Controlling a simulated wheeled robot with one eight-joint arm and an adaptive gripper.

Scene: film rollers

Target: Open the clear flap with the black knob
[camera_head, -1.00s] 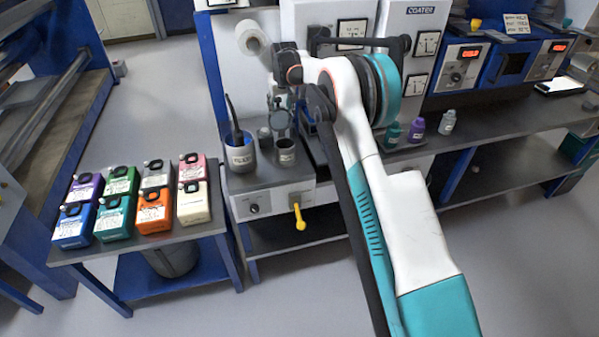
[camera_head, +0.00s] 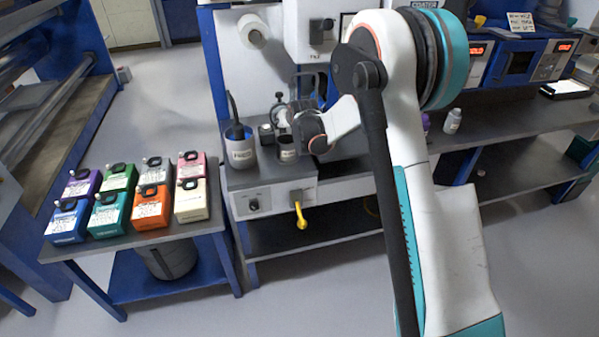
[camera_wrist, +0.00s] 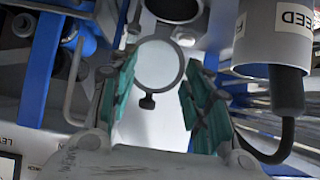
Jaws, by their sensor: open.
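The clear flap (camera_wrist: 158,66) is a round pane in a dark rim, with a black knob (camera_wrist: 147,102) on its edge. In the wrist view it shows between the teal fingers of my gripper (camera_wrist: 159,75), which is open and empty. I cannot tell whether the fingers touch it. In the head view the flap (camera_head: 281,116) stands above a small dark labelled cup (camera_head: 287,150) on the bench unit.
A white cup marked FEED (camera_head: 241,153) with a black cable stands left of the flap; it also shows in the wrist view (camera_wrist: 273,38). A yellow lever (camera_head: 300,215) hangs from the unit's front. Several coloured containers (camera_head: 150,208) cover the left table. A paper roll (camera_head: 252,33) hangs behind.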

